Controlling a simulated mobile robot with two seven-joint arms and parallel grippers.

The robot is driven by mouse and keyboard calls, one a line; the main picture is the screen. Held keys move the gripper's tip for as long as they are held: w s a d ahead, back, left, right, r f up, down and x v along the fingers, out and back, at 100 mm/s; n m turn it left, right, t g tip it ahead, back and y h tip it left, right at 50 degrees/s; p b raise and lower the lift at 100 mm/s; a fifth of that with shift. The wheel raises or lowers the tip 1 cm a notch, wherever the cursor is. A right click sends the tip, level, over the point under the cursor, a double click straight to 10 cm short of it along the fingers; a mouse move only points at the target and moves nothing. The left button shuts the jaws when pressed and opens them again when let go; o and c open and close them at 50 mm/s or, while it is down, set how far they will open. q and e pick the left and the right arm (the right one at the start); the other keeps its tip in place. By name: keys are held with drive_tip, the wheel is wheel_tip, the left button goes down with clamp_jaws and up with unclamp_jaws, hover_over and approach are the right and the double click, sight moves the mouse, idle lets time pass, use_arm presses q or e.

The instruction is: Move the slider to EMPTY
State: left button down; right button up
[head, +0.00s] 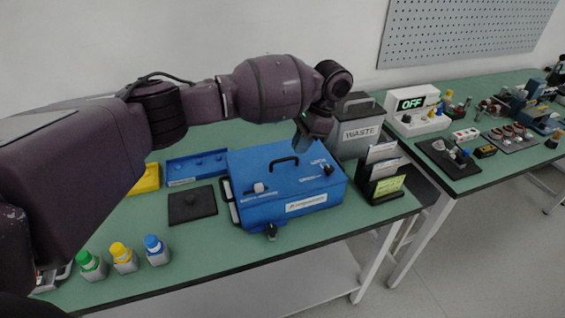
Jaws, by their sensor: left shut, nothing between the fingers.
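A blue box (290,184) stands on the green table, with a black handle on its lid. A slider with a light knob (259,187) sits on the left part of its top, beside small white lettering too small to read surely. A dark knob (327,169) sits at the right part of the top, with more small lettering. My left gripper (304,141) is shut and empty, pointing down over the back right part of the box, apart from the slider. My right gripper is not in view.
A grey WASTE bin (357,130) and a black card holder (383,190) stand right of the box. Bottles with green (86,258), yellow (119,249) and blue (152,242) caps stand front left. A black plate (192,205) and blue tray (197,166) lie left of the box.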

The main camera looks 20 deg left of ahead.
sight(280, 186)
use_arm(q)
drive_tip(key=x, duration=1)
drive_tip(key=shift+a+r, duration=0.1)
drive_tip(key=s+a, duration=0.1)
drive_tip(key=a+p, duration=0.1)
drive_tip(key=shift+s+a+r, duration=0.2)
drive_tip(key=shift+s+a, duration=0.1)
drive_tip(key=shift+s, duration=0.1)
drive_tip(key=shift+s+a+f, duration=0.1)
drive_tip(key=shift+s+a, duration=0.15)
drive_tip(key=shift+a, duration=0.1)
